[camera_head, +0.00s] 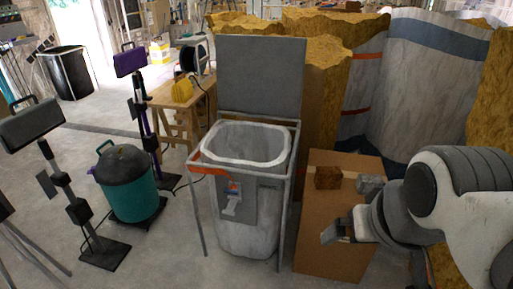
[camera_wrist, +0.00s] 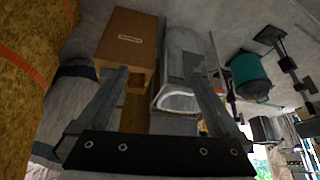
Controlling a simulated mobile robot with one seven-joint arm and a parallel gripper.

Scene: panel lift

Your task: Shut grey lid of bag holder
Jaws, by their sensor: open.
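The bag holder (camera_head: 287,165) is a light metal frame around a pale bag with a wide open mouth. Its grey lid (camera_head: 262,75) stands up, roughly vertical, at the back of the frame, so the holder is open. My gripper (camera_head: 338,232) is to the right of the holder, apart from it, in front of a cardboard box and lower than the lid. In the wrist view my gripper (camera_wrist: 152,72) is open with nothing between its fingers. The bag holder (camera_wrist: 178,50) shows beyond the fingers there, partly hidden by one of them.
A cardboard box (camera_head: 322,250) stands right of the holder with small blocks on top; it also shows in the wrist view (camera_wrist: 128,38). Tall insulation rolls (camera_head: 415,85) crowd behind. A teal vacuum (camera_head: 130,195) and lamp stands are at left. Floor before the holder is clear.

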